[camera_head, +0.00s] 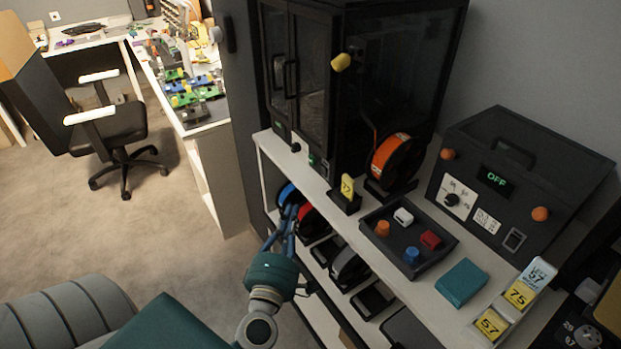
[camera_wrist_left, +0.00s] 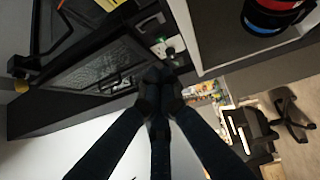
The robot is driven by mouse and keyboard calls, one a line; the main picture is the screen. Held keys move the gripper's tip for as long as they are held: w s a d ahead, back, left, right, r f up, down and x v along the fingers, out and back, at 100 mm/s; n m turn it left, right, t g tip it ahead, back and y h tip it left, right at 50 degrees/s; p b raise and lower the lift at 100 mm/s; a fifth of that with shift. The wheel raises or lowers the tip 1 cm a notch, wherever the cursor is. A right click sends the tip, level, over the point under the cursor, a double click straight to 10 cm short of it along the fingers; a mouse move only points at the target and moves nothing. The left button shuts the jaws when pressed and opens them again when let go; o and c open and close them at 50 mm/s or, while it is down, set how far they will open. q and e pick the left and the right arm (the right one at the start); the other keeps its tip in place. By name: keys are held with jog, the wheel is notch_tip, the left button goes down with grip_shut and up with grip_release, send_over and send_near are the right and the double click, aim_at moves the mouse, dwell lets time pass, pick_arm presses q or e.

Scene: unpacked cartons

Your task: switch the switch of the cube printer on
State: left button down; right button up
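A tall black cabinet with glass doors (camera_head: 345,75) stands on the white shelf top, and I take it to be the cube printer. In the left wrist view a pale panel with a green mark (camera_wrist_left: 160,48) shows just beyond the fingertips, beside the glass door (camera_wrist_left: 100,68). I cannot tell the switch's position. My left gripper (camera_head: 289,212) is below the shelf top, in front of the cabinet. Its fingertips (camera_wrist_left: 160,76) meet, with nothing seen between them. My right gripper is out of view.
A black box with an OFF display (camera_head: 496,179) stands at right. An orange spool (camera_head: 392,160), a dark tray (camera_head: 372,215) of small coloured parts and a teal box (camera_head: 462,284) occupy the shelf top. More spools sit below. Open floor (camera_head: 190,270) lies left.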

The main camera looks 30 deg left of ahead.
aim_at(324, 171)
pick_arm(q)
jog(key=p+x, duration=0.1)
jog(key=x, duration=0.3)
jog(key=d+p+x, duration=0.1)
jog(key=x, duration=0.3)
jog(key=w+d+p+x, duration=0.1)
jog(key=x, duration=0.3)
jog(key=shift+w+r, duration=0.1)
jog(key=shift+w+d, duration=0.25)
jog(key=shift+w, duration=0.1)
